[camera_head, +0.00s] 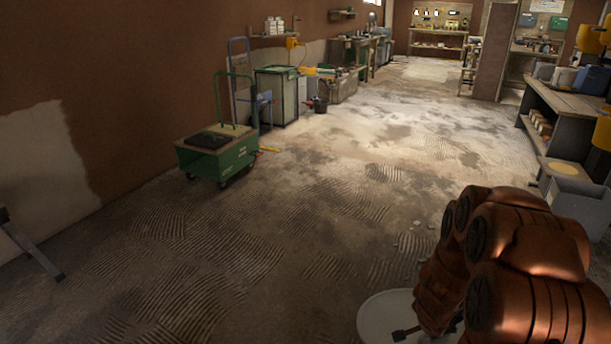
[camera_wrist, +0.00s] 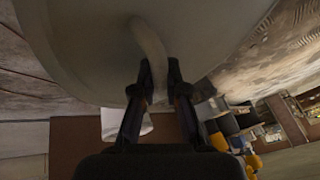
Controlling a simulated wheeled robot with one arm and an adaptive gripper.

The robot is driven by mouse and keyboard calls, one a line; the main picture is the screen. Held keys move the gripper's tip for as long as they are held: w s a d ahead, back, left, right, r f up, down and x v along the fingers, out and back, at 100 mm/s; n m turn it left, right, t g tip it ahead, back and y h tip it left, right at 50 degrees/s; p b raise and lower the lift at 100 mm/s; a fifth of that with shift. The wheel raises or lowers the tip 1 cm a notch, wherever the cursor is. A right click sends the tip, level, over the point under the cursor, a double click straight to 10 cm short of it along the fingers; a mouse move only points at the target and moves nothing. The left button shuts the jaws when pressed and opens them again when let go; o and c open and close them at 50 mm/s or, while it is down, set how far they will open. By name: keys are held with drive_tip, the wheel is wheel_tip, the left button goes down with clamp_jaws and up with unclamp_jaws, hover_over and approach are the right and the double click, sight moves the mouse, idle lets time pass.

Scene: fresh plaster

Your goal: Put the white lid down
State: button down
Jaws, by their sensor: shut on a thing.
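The white lid (camera_head: 376,312) is a pale round disc at the bottom of the head view, partly hidden behind my arm and cut off by the frame's lower edge. In the wrist view the lid (camera_wrist: 75,40) fills the upper part, with its raised curved handle (camera_wrist: 150,42) in the middle. My gripper (camera_wrist: 160,75) is shut on this handle, one dark finger on each side. In the head view only small dark parts of my gripper (camera_head: 402,334) show against the lid. What lies directly under the lid is hidden.
A green cart (camera_head: 218,160) stands at the left wall. A workbench (camera_head: 562,103) and a grey bin (camera_head: 578,205) stand at the right. The trowel-marked floor (camera_head: 300,230) is largely clear, with small crumbs near my arm. A dark metal leg (camera_head: 30,245) juts in at far left.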

drive_tip(key=w+a+r+n+y, duration=0.2)
drive_tip(key=a+r+n, duration=0.3)
drive_tip(key=r, duration=0.4)
drive_tip(key=w+a+r+n+y, duration=0.2)
drive_tip(key=w+a+r+n, duration=0.3)
drive_tip(key=a+r, duration=0.3)
drive_tip(key=w+a+r+n+y, duration=0.3)
drive_tip(key=a+r+n, duration=0.3)
drive_tip(key=r, duration=0.3)
drive_tip(key=shift+w+a+r+n, duration=0.15)
drive_tip(key=shift+w+r+n, duration=0.2)
drive_tip(key=shift+w+n, duration=0.2)
drive_tip(key=shift+s+r+t, duration=0.1)
drive_tip(key=shift+r+t, duration=0.1)
drive_tip(key=shift+t, duration=0.1)
drive_tip(key=shift+w+f, duration=0.25)
drive_tip(key=shift+f, duration=0.1)
wheel_tip(320, 180, down, 10)
drive_tip(key=b, duration=1)
wheel_tip(320, 180, up, 26)
drive_tip(key=s+p, duration=0.2)
drive_tip(key=p, duration=3.6)
drive_tip(key=shift+s+a, duration=0.15)
drive_tip(key=shift+s, duration=0.2)
